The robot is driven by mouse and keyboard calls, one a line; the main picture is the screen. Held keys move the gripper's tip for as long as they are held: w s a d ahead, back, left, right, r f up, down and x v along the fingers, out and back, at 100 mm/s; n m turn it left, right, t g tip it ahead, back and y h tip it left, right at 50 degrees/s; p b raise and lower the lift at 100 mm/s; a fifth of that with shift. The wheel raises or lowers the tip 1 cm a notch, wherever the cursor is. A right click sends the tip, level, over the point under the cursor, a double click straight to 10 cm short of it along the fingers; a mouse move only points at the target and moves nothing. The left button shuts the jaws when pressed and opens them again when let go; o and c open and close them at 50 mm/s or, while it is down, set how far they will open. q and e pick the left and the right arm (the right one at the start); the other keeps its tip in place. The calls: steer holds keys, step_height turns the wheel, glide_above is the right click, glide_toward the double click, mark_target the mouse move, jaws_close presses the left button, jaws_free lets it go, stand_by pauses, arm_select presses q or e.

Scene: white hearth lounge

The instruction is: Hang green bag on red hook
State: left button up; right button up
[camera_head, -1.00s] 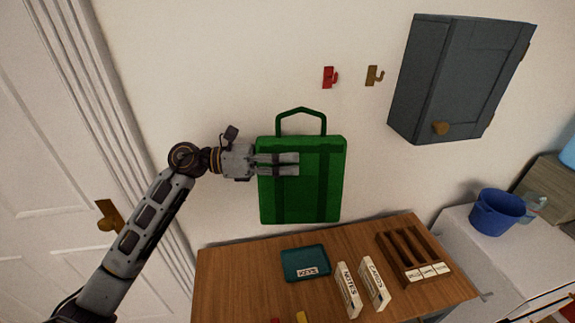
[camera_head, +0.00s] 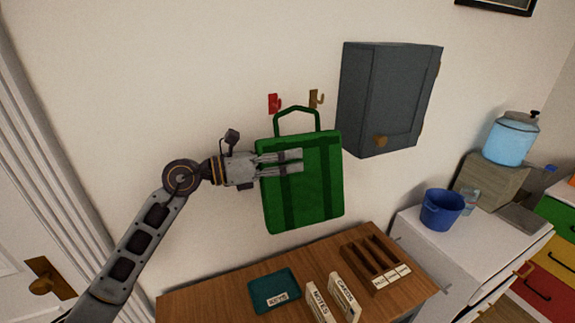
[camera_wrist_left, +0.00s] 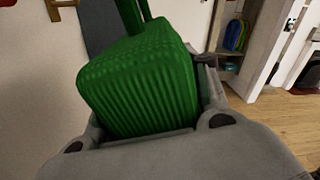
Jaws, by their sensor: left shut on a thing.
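The green bag (camera_head: 325,190) hangs in the air in front of the wall, slightly tilted, its handle loop (camera_head: 297,112) upward. My left gripper (camera_head: 301,162) is shut on the bag's upper left part. The bag's ribbed green side fills the middle of the left wrist view (camera_wrist_left: 140,85), between the fingers. The red hook (camera_head: 273,103) is on the wall just above and left of the handle top. The handle looks close to the hook in the picture, but I cannot tell the depth gap. My right gripper is not in view.
A brass hook (camera_head: 316,98) is right of the red one, and a grey wall cabinet (camera_head: 385,100) is beyond it. Below is a wooden table (camera_head: 215,297) with a teal key tray (camera_head: 262,292), labelled boxes (camera_head: 345,297) and a slotted organizer (camera_head: 372,262). A blue bucket (camera_head: 441,210) stands to the right.

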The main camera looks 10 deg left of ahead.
arm_select(q)
steer(key=shift+w+d+r, duration=0.15)
steer(key=shift+w+r, duration=0.1)
steer(key=shift+r, duration=0.1)
steer(key=shift+w+a+r+n+t+y, duration=0.2)
steer(key=shift+w+r+n+t+y, duration=0.25)
steer(key=shift+n, duration=0.25)
steer(key=shift+r, duration=0.25)
steer(key=shift+n, duration=0.3)
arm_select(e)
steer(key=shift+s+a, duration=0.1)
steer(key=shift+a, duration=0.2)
arm_select(q)
steer(key=shift+w+a, duration=0.1)
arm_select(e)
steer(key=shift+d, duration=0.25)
